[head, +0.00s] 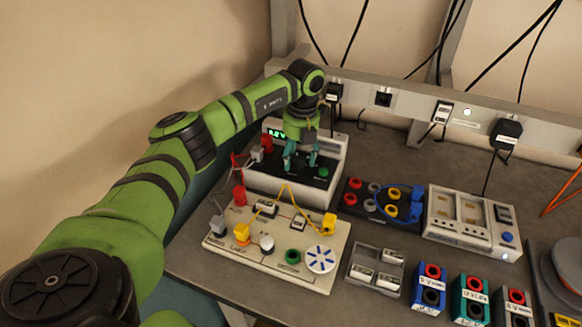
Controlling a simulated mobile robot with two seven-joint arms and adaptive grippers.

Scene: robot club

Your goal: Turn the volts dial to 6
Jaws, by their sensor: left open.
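A white power supply (262,183) with a dark front panel stands at the back left of the bench. Its small display (276,133) shows green characters that I cannot read. My left gripper (300,163) points down over the panel, its teal fingers apart. The fingers and wrist cover part of the panel. The volts dial cannot be made out; it may be hidden between or behind the fingers, and I cannot tell whether they touch it. A green knob or socket (323,172) shows just right of the fingers. My right gripper is out of view.
A cream circuit board (320,283) with wires, plugs and a round speaker lies in front of the supply. A black socket block (350,210), a grey-white instrument (470,222), a grey tray (362,284) and several coloured terminal blocks (430,288) stand to the right.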

